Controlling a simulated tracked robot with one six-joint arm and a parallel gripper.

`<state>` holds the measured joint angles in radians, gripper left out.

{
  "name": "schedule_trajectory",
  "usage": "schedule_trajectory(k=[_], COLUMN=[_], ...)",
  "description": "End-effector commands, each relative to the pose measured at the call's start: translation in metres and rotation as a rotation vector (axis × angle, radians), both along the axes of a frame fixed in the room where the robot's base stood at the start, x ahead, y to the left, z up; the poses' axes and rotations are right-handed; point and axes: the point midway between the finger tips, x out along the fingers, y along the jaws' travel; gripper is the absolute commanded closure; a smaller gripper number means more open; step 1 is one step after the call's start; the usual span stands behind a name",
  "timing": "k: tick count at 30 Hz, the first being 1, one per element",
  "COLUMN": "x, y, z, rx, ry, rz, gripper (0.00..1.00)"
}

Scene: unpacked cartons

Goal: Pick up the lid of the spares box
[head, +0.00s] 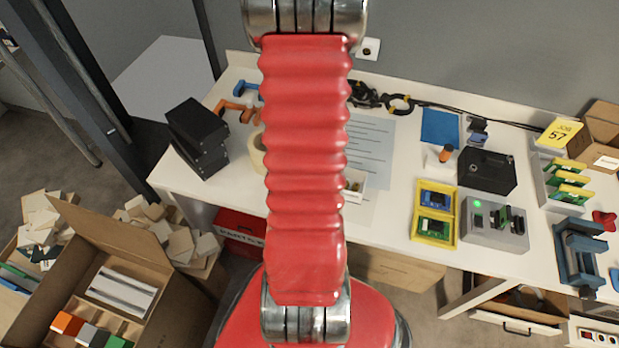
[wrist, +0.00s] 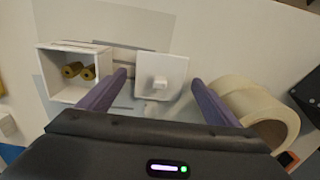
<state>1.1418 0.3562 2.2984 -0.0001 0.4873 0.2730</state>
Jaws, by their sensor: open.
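The lid (wrist: 174,68) is a white square plate with a small raised white knob. In the wrist view it lies on the table, apart from the box. The spares box (wrist: 55,88) is a small open white box left of the lid, with two brass-coloured cylinders (wrist: 79,71) inside. Part of the box also shows in the head view (head: 354,190), beside my red arm. My gripper (wrist: 158,78) is open and empty, its purple fingers appearing on either side of the lid. The arm hides the lid and gripper in the head view.
A roll of cream tape (wrist: 245,100) is close to the right finger. A printed sheet (head: 370,145) lies on the white table. Black boxes (head: 198,130) stand at the table's left end. Electronics and a yellow tray (head: 435,212) stand further right.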

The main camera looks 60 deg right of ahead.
Motion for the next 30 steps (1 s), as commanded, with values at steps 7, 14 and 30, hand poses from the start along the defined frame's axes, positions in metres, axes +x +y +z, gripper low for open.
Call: schedule_trajectory(k=[7, 14, 30], x=[0.0001, 0.0003, 0.0005], y=[0.0000, 0.0001, 0.0002], z=[-0.0046, -0.0044, -0.0043], rx=[-0.001, 0.000, 0.000], ry=[0.000, 0.000, 0.000], rz=[0.000, 0.001, 0.001], gripper=[0.16, 0.16, 0.42])
